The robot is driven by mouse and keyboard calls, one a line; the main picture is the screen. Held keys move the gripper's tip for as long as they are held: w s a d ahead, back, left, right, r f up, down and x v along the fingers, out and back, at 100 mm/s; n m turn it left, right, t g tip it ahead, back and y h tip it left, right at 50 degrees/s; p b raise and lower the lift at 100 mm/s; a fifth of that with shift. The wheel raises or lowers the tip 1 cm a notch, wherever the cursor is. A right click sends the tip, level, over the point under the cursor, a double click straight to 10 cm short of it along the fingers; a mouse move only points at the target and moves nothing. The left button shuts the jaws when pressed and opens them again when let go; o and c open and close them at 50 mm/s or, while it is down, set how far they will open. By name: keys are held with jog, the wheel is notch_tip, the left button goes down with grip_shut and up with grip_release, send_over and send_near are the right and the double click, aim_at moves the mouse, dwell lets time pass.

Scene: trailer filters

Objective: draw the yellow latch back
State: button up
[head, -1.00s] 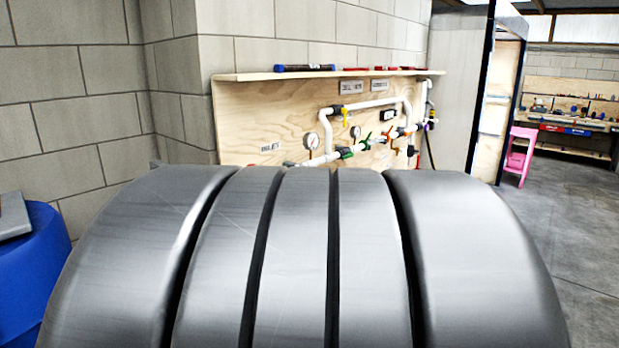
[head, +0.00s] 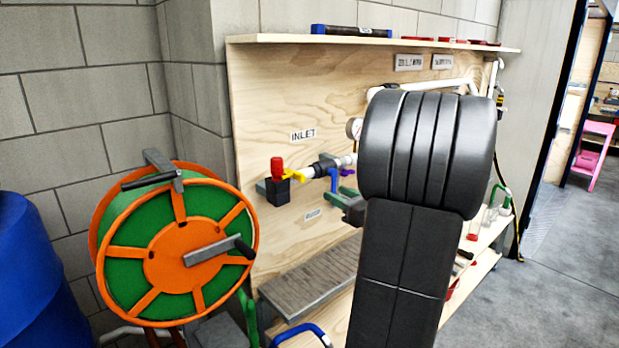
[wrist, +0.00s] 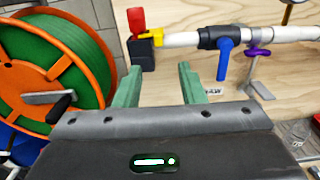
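The yellow latch (wrist: 153,37) sits between a black block (wrist: 143,54) with a red knob (wrist: 136,19) and the left end of a white pipe. The latch also shows in the head view (head: 299,174), on the plywood board under the INLET label. In the wrist view my gripper (wrist: 160,80) is open, with two green fingers apart and nothing between them. The latch lies beyond the fingertips, between their lines. I see no contact. In the head view my black arm largely hides the gripper.
A blue-handled valve (wrist: 224,58) and a purple-handled fitting (wrist: 258,53) sit on the pipe to the right. An orange and green hose reel (head: 178,244) stands close on the left, beside a blue drum (head: 30,262). A grey slatted surface (head: 318,276) lies below the pipe.

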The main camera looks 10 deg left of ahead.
aim_at(304, 179)
jog(key=p+x, duration=0.1)
jog(key=x, duration=1.2)
jog(key=shift+a, duration=0.2)
grip_shut()
